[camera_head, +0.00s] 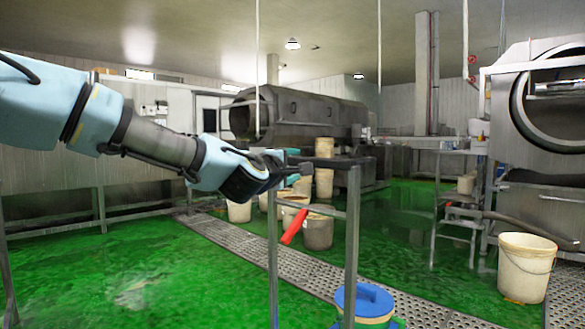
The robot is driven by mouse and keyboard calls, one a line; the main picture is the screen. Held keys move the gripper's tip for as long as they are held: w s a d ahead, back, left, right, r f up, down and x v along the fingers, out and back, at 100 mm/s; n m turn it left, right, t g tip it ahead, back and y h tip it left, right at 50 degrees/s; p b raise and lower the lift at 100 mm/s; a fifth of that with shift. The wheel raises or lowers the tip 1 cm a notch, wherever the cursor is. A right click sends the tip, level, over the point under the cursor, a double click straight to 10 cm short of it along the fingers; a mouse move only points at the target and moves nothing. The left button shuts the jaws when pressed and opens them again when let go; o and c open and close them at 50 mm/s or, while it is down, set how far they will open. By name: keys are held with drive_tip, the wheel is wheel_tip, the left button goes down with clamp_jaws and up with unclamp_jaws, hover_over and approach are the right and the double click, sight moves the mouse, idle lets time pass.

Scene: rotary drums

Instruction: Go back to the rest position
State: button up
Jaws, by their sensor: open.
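My arm reaches in from the left edge, stretched out roughly level across the middle of the view. My gripper (306,170) is at its end, small and dark, beside the top of a grey metal stand (352,225). It is open, and I see nothing held in it. I cannot tell whether it touches the stand. A red, slanted object (294,226) shows below the gripper, between the stand's legs.
A bucket with a blue top (364,301) stands at the front. A cream bucket (525,268) is at the right, near metal steps (457,222). Several buckets stand behind the stand. A large drum (295,112) is at the back. Green floor (130,270) is open at left.

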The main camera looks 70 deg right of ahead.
drive_tip(key=shift+a, duration=0.3)
idle(0.4)
